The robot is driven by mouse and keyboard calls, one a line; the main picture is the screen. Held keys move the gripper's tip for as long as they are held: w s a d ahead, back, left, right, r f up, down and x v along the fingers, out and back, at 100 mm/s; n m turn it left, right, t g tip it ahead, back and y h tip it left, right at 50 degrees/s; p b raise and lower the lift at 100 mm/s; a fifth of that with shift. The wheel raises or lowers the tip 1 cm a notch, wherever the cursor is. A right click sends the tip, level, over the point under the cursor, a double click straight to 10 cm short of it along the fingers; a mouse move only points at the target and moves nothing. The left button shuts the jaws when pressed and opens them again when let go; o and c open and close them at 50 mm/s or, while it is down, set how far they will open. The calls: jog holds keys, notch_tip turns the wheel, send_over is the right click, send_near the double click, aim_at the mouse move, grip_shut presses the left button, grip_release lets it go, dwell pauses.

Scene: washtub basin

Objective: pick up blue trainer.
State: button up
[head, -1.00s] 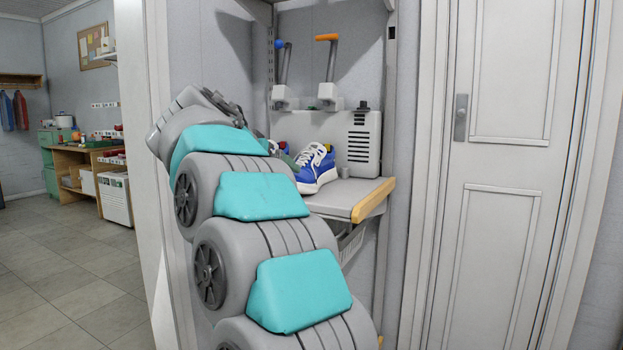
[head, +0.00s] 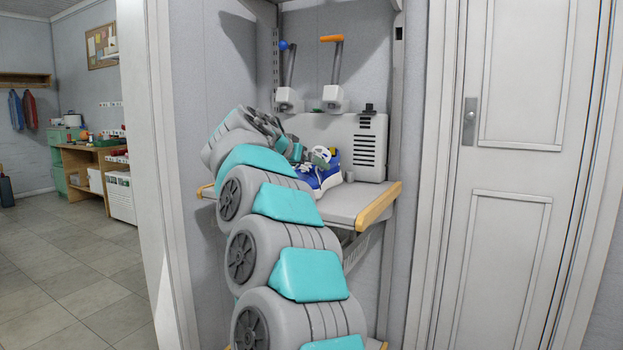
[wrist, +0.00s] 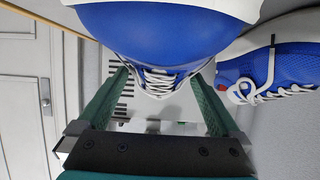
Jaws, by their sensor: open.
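A blue trainer (wrist: 155,35) with white laces and a white sole fills the top middle of the wrist view. My gripper (wrist: 158,77) is open, with one green finger on each side of this trainer. I cannot tell whether the fingers touch it. A second blue trainer (wrist: 290,75) lies to the right, outside the fingers. In the head view a blue trainer (head: 328,177) shows on the shelf (head: 350,203), partly hidden by my arm and gripper (head: 318,156).
A grey vented panel (head: 367,147) stands behind the trainer, with two levers (head: 335,98) above it. A white door (head: 520,150) is to the right. Open floor (head: 75,255) lies to the left.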

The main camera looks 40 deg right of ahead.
jog(key=c, duration=1.4)
jog(key=shift+c, duration=0.2)
jog(key=shift+r, duration=0.1)
